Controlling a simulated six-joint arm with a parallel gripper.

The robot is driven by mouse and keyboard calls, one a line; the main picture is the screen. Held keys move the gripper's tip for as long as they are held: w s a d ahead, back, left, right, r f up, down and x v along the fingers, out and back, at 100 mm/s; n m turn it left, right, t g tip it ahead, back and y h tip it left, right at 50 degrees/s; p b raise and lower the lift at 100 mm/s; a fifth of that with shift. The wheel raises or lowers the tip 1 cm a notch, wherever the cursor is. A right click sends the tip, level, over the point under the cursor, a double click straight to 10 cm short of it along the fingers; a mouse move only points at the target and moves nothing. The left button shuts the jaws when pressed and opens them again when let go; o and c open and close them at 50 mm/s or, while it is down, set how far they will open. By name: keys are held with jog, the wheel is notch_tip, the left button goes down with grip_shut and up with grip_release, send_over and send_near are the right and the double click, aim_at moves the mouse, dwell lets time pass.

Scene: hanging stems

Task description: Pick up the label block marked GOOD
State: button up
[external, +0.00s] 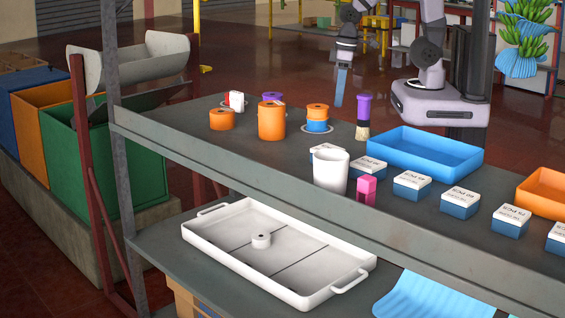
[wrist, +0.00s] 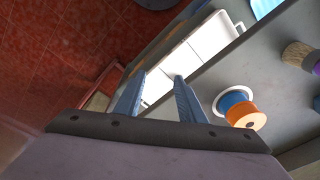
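Several blue label blocks with white printed tops stand in a row along the shelf's front: one (external: 369,169), a second (external: 412,186), a third (external: 460,203), a fourth (external: 510,221) and one cut by the right edge (external: 560,238). Another white label top (external: 326,148) shows partly behind the white cup. The print is too small to read surely; I cannot tell which is marked GOOD. My gripper (external: 341,100) hangs above the far side of the shelf, away from the blocks. In the wrist view its two blue fingers (wrist: 160,80) are apart with nothing between them.
A white cup (external: 331,172) and pink object (external: 367,191) stand by the row. Orange spools (external: 271,122), a brush (external: 363,118) and a blue tray (external: 424,152) occupy the shelf. A white handled tray (external: 215,232) is below. An orange-blue spool (wrist: 239,108) is right of the fingers.

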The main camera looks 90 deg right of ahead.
jog(key=w+r+m+t+b, duration=0.1)
jog(key=w, duration=0.3)
jog(key=w+r+t, duration=0.1)
jog(key=w, duration=0.3)
jog(key=w+m+t+b, duration=0.1)
jog(key=w+t, duration=0.1)
jog(key=w, duration=0.3)
jog(key=shift+d+r+m+y+b, duration=0.25)
jog(key=shift+r+m+y+b, duration=0.05)
jog(key=shift+r+b, duration=0.1)
jog(key=w+a+r+m+t+h+b, duration=0.1)
jog(key=w+a+r+t+h+b, duration=0.15)
jog(key=w, duration=0.45)
jog(key=w+a+r+t+h+b, duration=0.1)
jog(key=w+r+t, duration=0.25)
jog(key=w, duration=0.25)
jog(key=w+a+r+m+t+h+b, duration=0.1)
jog(key=w+a+r+t+b, duration=0.2)
jog(key=w, duration=0.4)
jog(key=m+g+h+b, duration=0.2)
jog(key=m+g+h, duration=0.1)
jog(key=g+h, duration=0.25)
send_near(236, 92)
jog(key=shift+t, duration=0.45)
jog(key=shift+x, duration=2.2)
notch_tip(236, 92, down, 2)
jog(key=shift+d, duration=0.15)
jog(key=shift+x, duration=2.35)
jog(key=shift+d+r, duration=0.1)
jog(key=shift+r, duration=0.05)
